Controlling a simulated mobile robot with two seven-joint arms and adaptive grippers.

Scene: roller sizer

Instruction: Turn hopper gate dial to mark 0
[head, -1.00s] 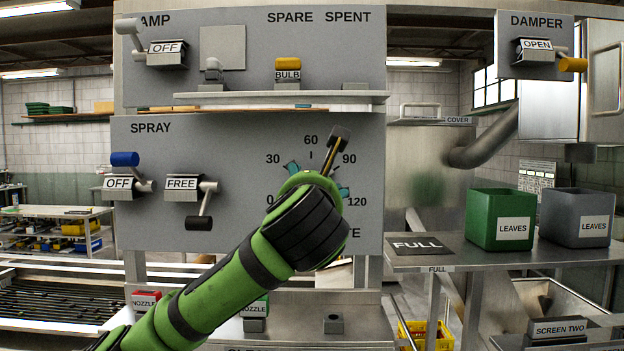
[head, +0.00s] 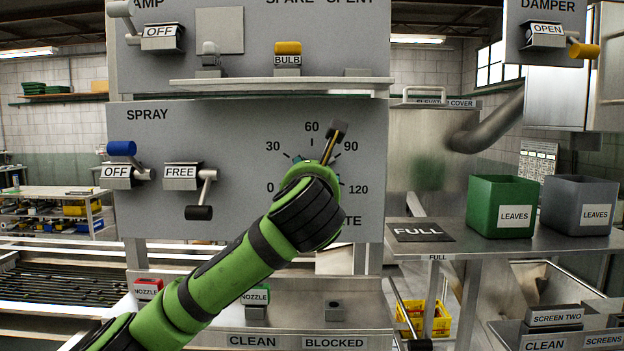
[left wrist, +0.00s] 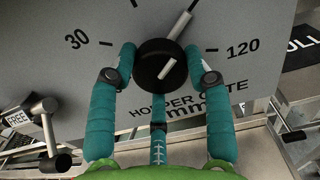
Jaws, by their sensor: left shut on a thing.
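The hopper gate dial is a round black knob (left wrist: 158,66) with a thin pale pointer on the grey panel. In the head view its pointer (head: 332,146) stands out above my wrist, aimed up and right between the 60 and 90 marks. The 0 mark (head: 270,187) is at the lower left of the scale. My left gripper (left wrist: 165,60) is shut on the dial, with teal fingers on its left and right sides and one below. In the head view my green and black wrist hides the knob. My right gripper is not in view.
On the panel left of the dial are the FREE lever (head: 199,212) and the blue-handled SPRAY lever (head: 122,148). A shelf (head: 280,84) juts out above. Green (head: 478,210) and grey (head: 555,207) bins stand on the table at right. Nozzle blocks sit below.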

